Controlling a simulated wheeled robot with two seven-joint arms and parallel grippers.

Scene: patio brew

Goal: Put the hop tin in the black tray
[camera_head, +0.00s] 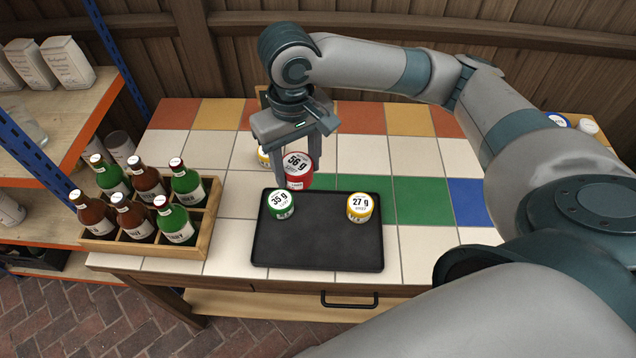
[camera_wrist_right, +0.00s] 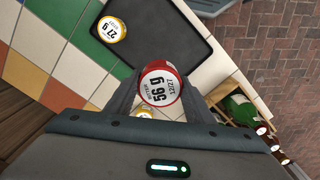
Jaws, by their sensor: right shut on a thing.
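My right gripper (camera_head: 298,165) is shut on a red tin marked 56 g (camera_head: 298,181), just behind the back edge of the black tray (camera_head: 318,245). The wrist view shows the red tin (camera_wrist_right: 160,86) between the two fingers. A green tin marked 35 g (camera_head: 281,205) stands in the tray's back left corner, and a yellow tin marked 27 g (camera_head: 360,207) stands at its right side. Another yellow tin (camera_head: 263,157) is partly hidden behind my right gripper. I cannot read which tin is the hop one. My left gripper is out of view.
A wooden crate (camera_head: 208,222) of several green and brown bottles stands left of the tray. The tray's middle and front are bare. Shelves (camera_head: 75,110) with white boxes stand at the far left.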

